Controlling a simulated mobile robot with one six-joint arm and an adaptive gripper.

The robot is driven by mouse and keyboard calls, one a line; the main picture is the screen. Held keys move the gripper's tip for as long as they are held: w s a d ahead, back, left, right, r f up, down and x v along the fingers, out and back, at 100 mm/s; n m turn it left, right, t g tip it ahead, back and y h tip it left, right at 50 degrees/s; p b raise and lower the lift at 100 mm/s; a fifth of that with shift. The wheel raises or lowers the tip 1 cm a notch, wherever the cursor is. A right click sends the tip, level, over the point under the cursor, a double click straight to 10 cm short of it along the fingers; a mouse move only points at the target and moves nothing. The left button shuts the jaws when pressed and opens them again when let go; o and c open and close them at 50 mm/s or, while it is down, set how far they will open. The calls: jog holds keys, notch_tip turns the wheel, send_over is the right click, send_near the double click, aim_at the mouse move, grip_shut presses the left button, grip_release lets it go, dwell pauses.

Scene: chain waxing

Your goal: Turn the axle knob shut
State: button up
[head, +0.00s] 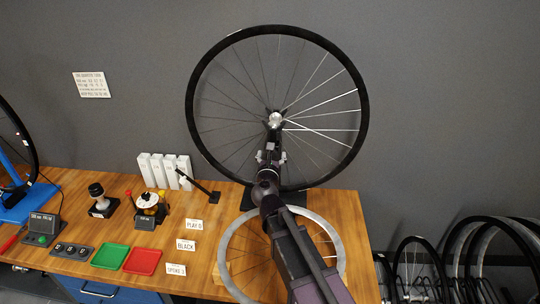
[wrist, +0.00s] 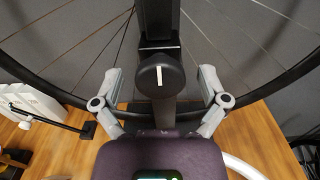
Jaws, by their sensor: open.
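The axle knob (wrist: 160,82) is a round black knob with a white line, which stands upright in the wrist view. It sits on a dark upright post (wrist: 160,20) of the wheel stand. My gripper (wrist: 160,73) is open, with one grey finger on each side of the knob and clear gaps between. In the head view my gripper (head: 271,156) is in front of the stand, below the hub (head: 275,120) of the large black-rimmed wheel (head: 194,98). My arm hides the knob and most of the stand there.
A second wheel with a pale rim (head: 226,240) lies on the wooden table (head: 200,260) under my arm. A green tray (head: 110,256), a red tray (head: 143,261), label cards and white boxes (head: 165,170) are at the left. More wheels (head: 415,270) stand at the right.

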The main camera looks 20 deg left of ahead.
jog(key=c, duration=1.1)
jog(key=shift+s+a, duration=0.1)
jog(key=shift+a, duration=0.15)
jog(key=shift+c, duration=0.2)
jog(key=shift+d, duration=0.1)
